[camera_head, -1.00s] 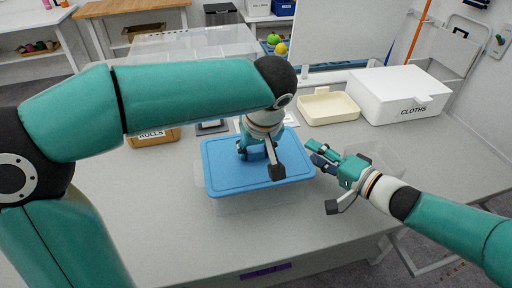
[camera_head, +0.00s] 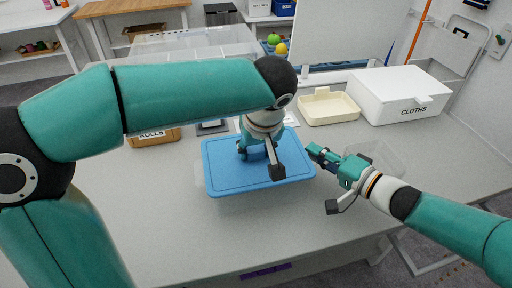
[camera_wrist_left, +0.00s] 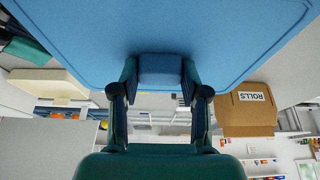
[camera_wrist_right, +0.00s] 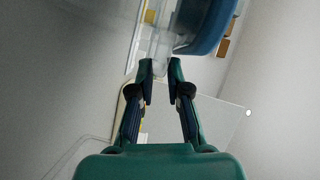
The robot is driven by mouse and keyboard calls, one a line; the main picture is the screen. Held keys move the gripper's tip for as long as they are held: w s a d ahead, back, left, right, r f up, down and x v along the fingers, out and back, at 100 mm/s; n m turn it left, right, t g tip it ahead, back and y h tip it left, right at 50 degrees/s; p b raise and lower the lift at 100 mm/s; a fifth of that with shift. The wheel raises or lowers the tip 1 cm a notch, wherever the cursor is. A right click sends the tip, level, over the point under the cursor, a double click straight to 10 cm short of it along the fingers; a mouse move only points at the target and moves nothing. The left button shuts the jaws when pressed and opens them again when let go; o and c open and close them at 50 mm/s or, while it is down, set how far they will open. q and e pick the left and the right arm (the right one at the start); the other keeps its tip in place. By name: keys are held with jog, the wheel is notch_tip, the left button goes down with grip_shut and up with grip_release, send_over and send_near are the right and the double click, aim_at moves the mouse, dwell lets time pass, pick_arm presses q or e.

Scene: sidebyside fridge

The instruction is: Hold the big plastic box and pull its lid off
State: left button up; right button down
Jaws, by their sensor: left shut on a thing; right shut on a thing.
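The big plastic box is clear, with a blue lid (camera_head: 225,178) on top, in the middle of the table in the head view. My left gripper (camera_head: 257,150) is above the lid, shut on its raised blue handle (camera_wrist_left: 160,68). My right gripper (camera_head: 318,158) is at the box's right side, just below the lid's edge. In the right wrist view its fingers are shut on a clear part of the box (camera_wrist_right: 158,64), beside the blue lid (camera_wrist_right: 208,22). The clear walls are hard to make out in the head view.
A white box marked CLOTHS (camera_head: 400,95) and a cream tray (camera_head: 328,108) stand at the back right. A brown ROLLS box (camera_head: 152,140) is behind on the left. A clear container (camera_head: 385,158) sits near my right gripper. The front table area is clear.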

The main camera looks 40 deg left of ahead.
aim_at(256, 150)
dwell(0.8)
pick_arm(q)
jog(key=o, duration=0.6)
jog(key=c, duration=0.7)
jog(key=shift+r, duration=0.2)
jog(key=shift+r, duration=1.15)
jog(key=shift+r, duration=2)
